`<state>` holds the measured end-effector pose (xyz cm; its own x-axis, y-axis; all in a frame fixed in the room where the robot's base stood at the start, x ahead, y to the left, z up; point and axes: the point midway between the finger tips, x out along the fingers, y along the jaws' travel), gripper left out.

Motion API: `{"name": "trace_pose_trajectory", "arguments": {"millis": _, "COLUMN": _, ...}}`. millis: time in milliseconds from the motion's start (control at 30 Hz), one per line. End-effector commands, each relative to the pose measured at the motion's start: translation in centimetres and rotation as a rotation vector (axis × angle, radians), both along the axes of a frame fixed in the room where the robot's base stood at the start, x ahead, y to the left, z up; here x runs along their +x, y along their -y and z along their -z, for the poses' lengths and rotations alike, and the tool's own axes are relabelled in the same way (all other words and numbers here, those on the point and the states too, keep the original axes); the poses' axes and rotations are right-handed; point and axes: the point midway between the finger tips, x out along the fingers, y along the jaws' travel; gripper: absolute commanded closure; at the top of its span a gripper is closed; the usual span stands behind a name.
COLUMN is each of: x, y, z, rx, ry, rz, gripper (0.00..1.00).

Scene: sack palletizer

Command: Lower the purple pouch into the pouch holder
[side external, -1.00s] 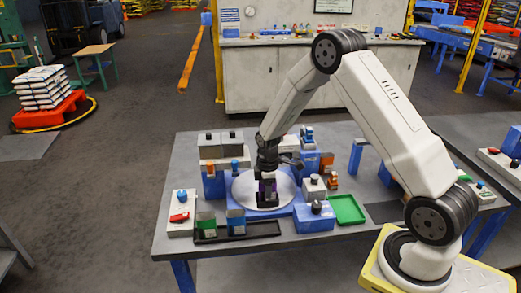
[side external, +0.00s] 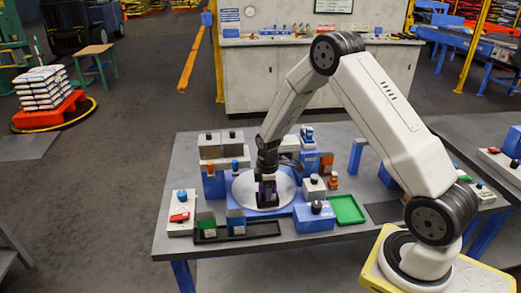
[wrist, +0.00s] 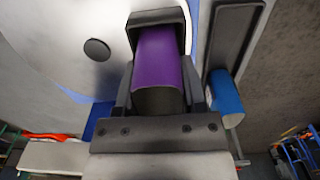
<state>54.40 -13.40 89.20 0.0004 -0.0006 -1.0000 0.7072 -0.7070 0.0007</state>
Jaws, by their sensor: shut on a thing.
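The purple pouch (wrist: 160,65) is between the two fingers of my gripper (wrist: 160,92), which is shut on it. In the wrist view, the pouch's far end is inside the mouth of the dark pouch holder (wrist: 183,14); how deep it sits is hidden. In the side view, my gripper (side external: 266,180) is low over the round silver disc (side external: 241,189), and the dark holder (side external: 267,201) stands on that disc. Only a little purple shows there.
A black tray (side external: 262,229) holds a green and a blue pouch (side external: 236,219) in front of the disc. A green tray (side external: 348,209) lies at right. Blue and grey boxes (side external: 314,217) crowd around the disc. A red-switch box (side external: 180,214) stands at left.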

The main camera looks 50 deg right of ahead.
Motion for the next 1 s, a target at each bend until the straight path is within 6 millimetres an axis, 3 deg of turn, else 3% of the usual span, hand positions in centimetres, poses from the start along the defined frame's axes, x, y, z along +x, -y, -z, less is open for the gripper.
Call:
{"name": "trace_pose_trajectory", "arguments": {"millis": 133, "x": 0.0, "y": 0.0, "z": 0.0, "rx": -0.001, "ry": 0.001, "rz": 0.0, "gripper": 1.0}}
{"name": "trace_pose_trajectory", "arguments": {"millis": 167, "x": 0.0, "y": 0.0, "z": 0.0, "rx": -0.001, "ry": 0.001, "rz": 0.0, "gripper": 0.44}}
{"name": "trace_pose_trajectory", "arguments": {"millis": 267, "x": 0.0, "y": 0.0, "z": 0.0, "rx": -0.001, "ry": 0.001, "rz": 0.0, "gripper": 0.13}}
{"name": "trace_pose_trajectory", "arguments": {"millis": 300, "x": 0.0, "y": 0.0, "z": 0.0, "rx": -0.001, "ry": 0.001, "rz": 0.0, "gripper": 0.06}}
{"name": "trace_pose_trajectory", "arguments": {"millis": 667, "x": 0.0, "y": 0.0, "z": -0.1, "rx": 0.0, "ry": 0.0, "rz": 0.0, "gripper": 0.06}}
{"name": "trace_pose_trajectory", "arguments": {"millis": 1000, "x": 0.0, "y": 0.0, "z": -1.5, "rx": 0.0, "ry": 0.001, "rz": 0.0, "gripper": 0.06}}
